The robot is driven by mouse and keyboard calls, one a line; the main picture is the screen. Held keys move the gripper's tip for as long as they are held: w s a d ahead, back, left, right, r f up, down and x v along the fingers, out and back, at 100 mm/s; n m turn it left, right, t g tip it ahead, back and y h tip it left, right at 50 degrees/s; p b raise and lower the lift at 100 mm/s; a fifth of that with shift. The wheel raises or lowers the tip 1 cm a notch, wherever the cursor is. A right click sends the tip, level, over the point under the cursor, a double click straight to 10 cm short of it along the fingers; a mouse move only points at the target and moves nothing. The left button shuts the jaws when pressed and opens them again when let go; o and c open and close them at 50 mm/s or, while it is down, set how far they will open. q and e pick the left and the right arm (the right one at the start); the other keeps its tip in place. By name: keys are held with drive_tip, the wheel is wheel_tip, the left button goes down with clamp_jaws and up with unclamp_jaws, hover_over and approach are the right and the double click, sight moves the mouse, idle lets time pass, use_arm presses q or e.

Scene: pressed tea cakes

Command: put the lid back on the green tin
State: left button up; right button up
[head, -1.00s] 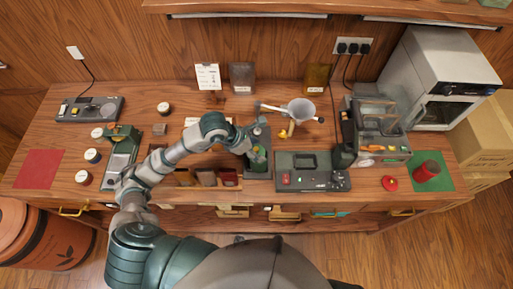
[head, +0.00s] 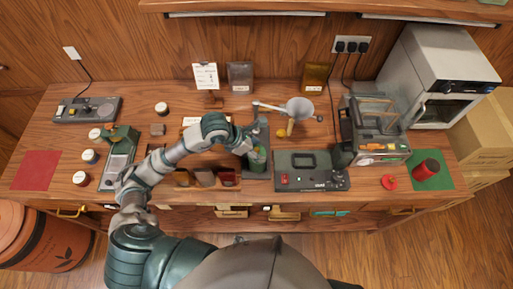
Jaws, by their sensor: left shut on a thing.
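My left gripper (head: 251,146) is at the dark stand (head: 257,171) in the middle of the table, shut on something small. A green thing (head: 258,158) shows right at its fingers; I cannot tell whether it is the green tin or which part is held. No separate green lid can be made out. A red tin (head: 427,168) stands on the green mat (head: 440,182) at the right, and a red lid (head: 389,183) lies on the table left of it. My right gripper is not in view.
A dark scale-like device (head: 312,184) lies right of the stand. A funnel (head: 299,108) stands behind it. A machine (head: 376,135) stands at the right. Several small jars stand at the left near the red mat (head: 36,171). Bare wood shows around the jars.

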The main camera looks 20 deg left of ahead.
use_arm(q)
drive_tip(key=shift+d, duration=0.15)
idle(0.5)
drive_tip(key=o, duration=1)
drive_tip(key=shift+o, duration=0.9)
drive_tip(key=shift+r+p, duration=1.85)
drive_tip(key=shift+r, duration=1.65)
